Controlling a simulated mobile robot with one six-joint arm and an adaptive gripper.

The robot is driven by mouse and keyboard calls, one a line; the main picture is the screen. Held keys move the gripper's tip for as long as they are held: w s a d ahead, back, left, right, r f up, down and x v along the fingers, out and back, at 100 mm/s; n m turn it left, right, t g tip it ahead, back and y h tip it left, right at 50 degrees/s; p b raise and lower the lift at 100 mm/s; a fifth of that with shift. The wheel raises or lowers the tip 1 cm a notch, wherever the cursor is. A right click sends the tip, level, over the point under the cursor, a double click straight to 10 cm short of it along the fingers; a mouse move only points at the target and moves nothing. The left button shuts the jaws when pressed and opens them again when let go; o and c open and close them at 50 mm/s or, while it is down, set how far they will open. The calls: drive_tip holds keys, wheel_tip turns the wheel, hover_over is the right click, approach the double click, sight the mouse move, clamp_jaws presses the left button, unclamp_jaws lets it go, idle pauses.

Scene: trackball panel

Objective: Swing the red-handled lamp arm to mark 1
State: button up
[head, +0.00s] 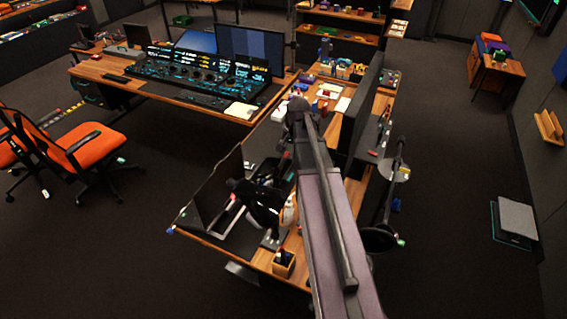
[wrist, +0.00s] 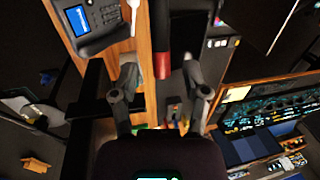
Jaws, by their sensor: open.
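In the wrist view my gripper (wrist: 160,76) is open, with one finger on each side. A short red handle (wrist: 162,65) lies in the gap between the fingertips, apart from both. Its depth relative to the tips is hard to tell. It joins a dark, thick bar (wrist: 177,22) that runs to the top edge; this looks like the lamp arm. The numbered marks are not readable, and I cannot tell which is mark 1. In the head view the handle is not clear, and my gripper cannot be made out well behind my arm.
A desk phone (wrist: 95,24) with a blue screen sits on the wooden desk, left of the handle in the wrist view. The console (head: 205,75) and monitor (head: 250,52) stand at the back in the head view. An orange chair (head: 80,150) stands on open floor at left.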

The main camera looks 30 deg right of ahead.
sight(286, 156)
drive_tip(key=shift+w+a+f+b, duration=0.15)
drive_tip(key=shift+f+b, duration=0.65)
drive_tip(key=shift+f, duration=0.15)
drive_tip(key=shift+w+a+f+b, duration=0.1)
drive_tip(key=shift+w+f+b, duration=0.05)
drive_tip(key=shift+f+b, duration=0.7)
clamp_jaws()
drive_tip(key=shift+s+a, duration=0.1)
drive_tip(key=shift+a, duration=0.3)
drive_tip(key=shift+d, duration=0.4)
